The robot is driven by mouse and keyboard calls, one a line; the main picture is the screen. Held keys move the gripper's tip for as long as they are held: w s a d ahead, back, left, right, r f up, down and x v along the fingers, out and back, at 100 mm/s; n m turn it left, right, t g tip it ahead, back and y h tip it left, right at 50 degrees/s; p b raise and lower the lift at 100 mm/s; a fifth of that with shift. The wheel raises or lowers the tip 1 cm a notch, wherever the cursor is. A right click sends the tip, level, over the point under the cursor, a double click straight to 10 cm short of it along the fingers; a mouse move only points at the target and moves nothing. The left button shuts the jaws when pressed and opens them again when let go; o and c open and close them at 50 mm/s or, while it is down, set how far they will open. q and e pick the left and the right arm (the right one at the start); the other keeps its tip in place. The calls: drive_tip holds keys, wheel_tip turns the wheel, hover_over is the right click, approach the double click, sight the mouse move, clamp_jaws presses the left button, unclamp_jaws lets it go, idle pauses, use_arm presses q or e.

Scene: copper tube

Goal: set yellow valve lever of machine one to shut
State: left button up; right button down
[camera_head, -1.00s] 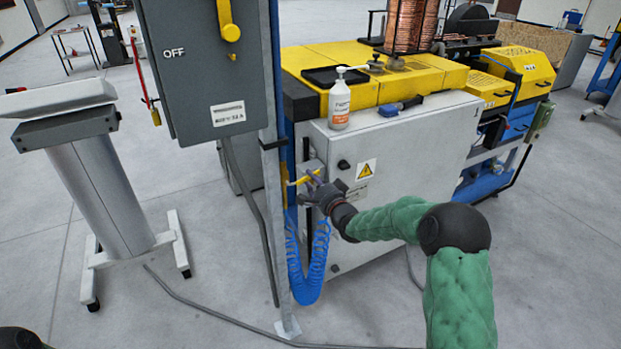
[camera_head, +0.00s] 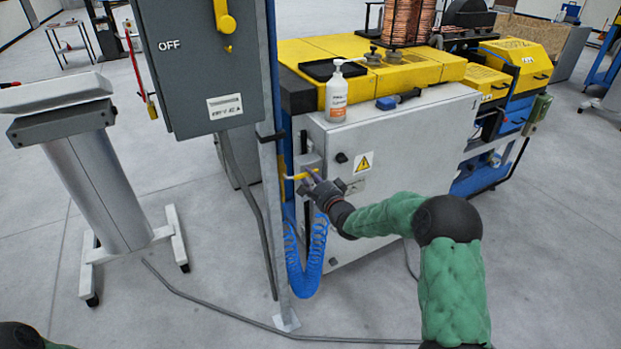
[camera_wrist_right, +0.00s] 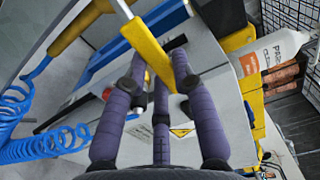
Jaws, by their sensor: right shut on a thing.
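The yellow valve lever (camera_head: 300,177) sits on the left side of the grey cabinet front of the machine, close behind a metal post. It lies nearly level in the head view. My right gripper (camera_head: 318,181) is at the lever's right end and is shut on it. In the right wrist view the lever (camera_wrist_right: 146,46) runs down between the purple fingers of the gripper (camera_wrist_right: 163,82). Its far end is partly hidden by the fingers. My left gripper is out of view.
The metal post (camera_head: 273,215) and a grey OFF switch box (camera_head: 205,75) stand just left of the lever. A coiled blue hose (camera_head: 306,270) hangs below it. A white bottle (camera_head: 337,95) stands on top of the machine. The floor in front is mostly clear, with a cable lying across it.

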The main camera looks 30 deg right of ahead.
drive_tip(key=c, duration=1)
unclamp_jaws()
drive_tip(key=shift+f, duration=0.1)
drive_tip(key=shift+s, duration=0.15)
drive_tip(key=s, duration=1.1)
drive_tip(key=shift+s+d, duration=0.2)
drive_tip(key=shift+s, duration=0.2)
drive_tip(key=s+a+f+n+g+y, duration=0.1)
drive_tip(key=s+a+f+n+g, duration=0.2)
drive_tip(key=f, duration=0.5)
drive_tip(key=s+a+f+n+g, duration=0.1)
drive_tip(key=a+f+g, duration=0.1)
drive_tip(key=a+f, duration=0.5)
drive_tip(key=s+a+f+n+g+y, duration=0.1)
drive_tip(key=s+a+f+n+g, duration=0.15)
drive_tip(key=f, duration=0.65)
drive_tip(key=s+a+f+n+g, duration=0.3)
drive_tip(key=s+a+f, duration=0.1)
drive_tip(key=s, duration=0.3)
drive_tip(key=s+a+f+n+g+y, duration=0.1)
drive_tip(key=s+a+f+n+g, duration=0.2)
drive_tip(key=s+a+f, duration=0.2)
drive_tip(key=s+a+f+n+g+p, duration=0.1)
drive_tip(key=s+a+f+n+g, duration=0.2)
drive_tip(key=s, duration=0.7)
drive_tip(key=shift+s+a+f+g, duration=0.35)
drive_tip(key=shift+a+f+g, duration=0.2)
drive_tip(key=shift+a+f, duration=0.25)
